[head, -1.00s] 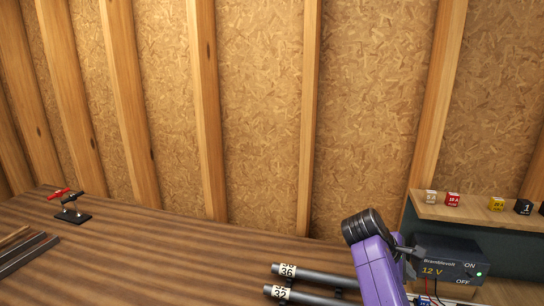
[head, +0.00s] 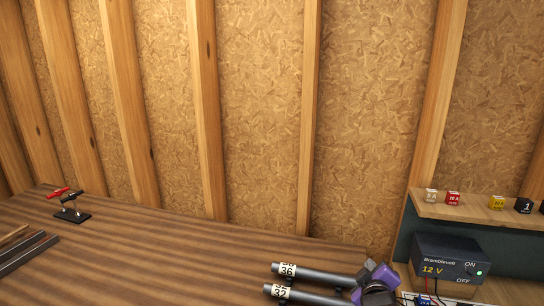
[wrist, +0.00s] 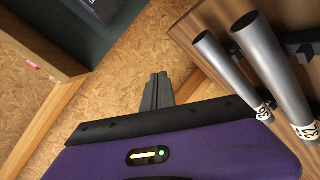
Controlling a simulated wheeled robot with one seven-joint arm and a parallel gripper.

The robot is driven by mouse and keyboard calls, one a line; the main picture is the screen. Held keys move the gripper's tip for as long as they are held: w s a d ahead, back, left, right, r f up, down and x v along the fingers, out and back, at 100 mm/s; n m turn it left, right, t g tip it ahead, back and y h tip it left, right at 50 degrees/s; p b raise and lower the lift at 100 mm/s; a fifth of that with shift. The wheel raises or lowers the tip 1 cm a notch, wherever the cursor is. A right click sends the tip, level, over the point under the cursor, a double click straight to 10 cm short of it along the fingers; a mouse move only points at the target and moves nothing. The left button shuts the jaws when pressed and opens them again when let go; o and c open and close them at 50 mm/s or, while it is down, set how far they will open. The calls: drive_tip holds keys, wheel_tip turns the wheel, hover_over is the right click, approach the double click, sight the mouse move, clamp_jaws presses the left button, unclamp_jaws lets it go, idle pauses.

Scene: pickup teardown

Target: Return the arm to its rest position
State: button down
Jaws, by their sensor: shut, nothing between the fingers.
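My gripper (wrist: 157,91) shows in the wrist view, its two grey fingers together and empty, pointing toward the particle-board wall.
A black power supply (head: 449,258) reading 12 V stands at the right, below a wooden shelf (head: 470,212) with several small coloured blocks. The bench middle is clear.

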drive_tip(key=s+a+f+m+t+y, duration=0.2)
drive_tip(key=s+a, duration=0.1)
drive_tip(key=s, duration=0.7)
drive_tip(key=s+a+f+m+t+y, duration=0.1)
drive_tip(key=s+a+f+m+t, duration=0.1)
drive_tip(key=s, duration=0.8)
drive_tip(key=s+m+g+b, duration=0.1)
drive_tip(key=s+m, duration=0.1)
drive_tip(key=s, duration=1.5)
drive_tip(key=s+a+r+m+g+y+b, duration=0.1)
drive_tip(key=s, duration=1.6)
drive_tip(key=shift+s+r+m+g, duration=0.2)
drive_tip(key=shift+r+m+g, duration=0.05)
drive_tip(key=shift+m+g, duration=0.15)
